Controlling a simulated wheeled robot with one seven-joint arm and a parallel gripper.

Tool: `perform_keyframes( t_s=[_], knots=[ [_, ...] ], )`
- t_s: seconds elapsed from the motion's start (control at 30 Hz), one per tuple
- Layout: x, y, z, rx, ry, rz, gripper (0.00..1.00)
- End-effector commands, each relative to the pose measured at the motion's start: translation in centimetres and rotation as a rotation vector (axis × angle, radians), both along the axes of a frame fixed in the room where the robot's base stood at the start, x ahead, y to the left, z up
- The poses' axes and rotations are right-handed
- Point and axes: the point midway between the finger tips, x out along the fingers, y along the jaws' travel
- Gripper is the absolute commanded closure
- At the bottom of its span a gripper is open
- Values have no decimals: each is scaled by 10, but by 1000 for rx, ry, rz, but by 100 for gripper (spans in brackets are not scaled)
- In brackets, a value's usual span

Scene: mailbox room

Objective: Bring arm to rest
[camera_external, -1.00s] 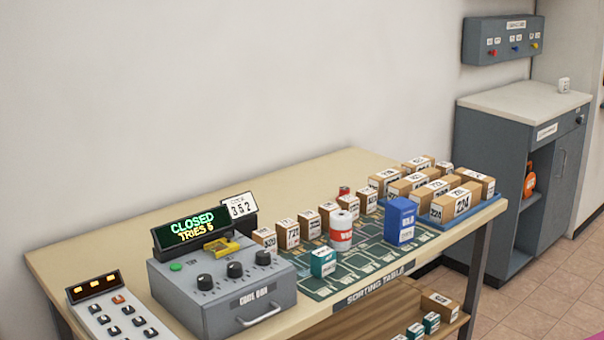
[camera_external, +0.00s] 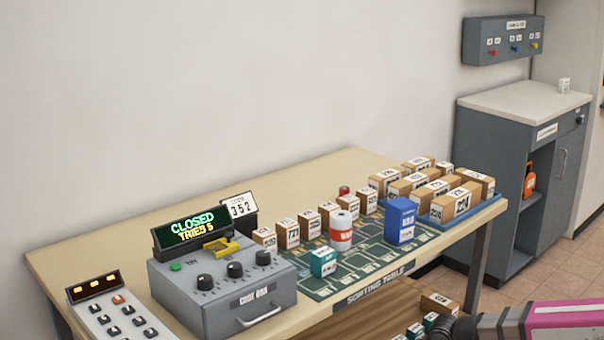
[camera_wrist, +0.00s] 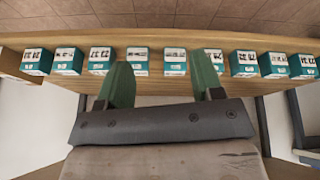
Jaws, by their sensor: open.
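My gripper (camera_wrist: 165,88) shows in the wrist view with its two green fingers spread apart and nothing between them. Beyond the fingers is a wooden shelf edge (camera_wrist: 160,69) with a row of several teal boxes (camera_wrist: 245,64) with white labels. I cannot tell how far the fingertips are from the boxes. In the external view, only a pink and grey part of my arm shows at the lower right corner, in front of the table's lower shelf; the fingers are not visible there.
The sorting table (camera_external: 100,235) bears a grey code box (camera_external: 215,300) reading CLOSED, a keypad (camera_external: 110,310), a blue box (camera_external: 400,220), a white-red can (camera_external: 341,232) and several brown parcels. A grey cabinet (camera_external: 500,150) stands at right. Floor is open at lower right.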

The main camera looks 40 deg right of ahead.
Motion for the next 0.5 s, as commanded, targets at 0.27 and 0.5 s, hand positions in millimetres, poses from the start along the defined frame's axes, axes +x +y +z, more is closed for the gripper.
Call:
perform_keyframes(
  t_s=[0.27, 0.5],
  knots=[
    [-51, -101, 11, 7, 232, -137, 39],
    [-83, -143, 20, 36, 358, -194, 39]
  ],
)
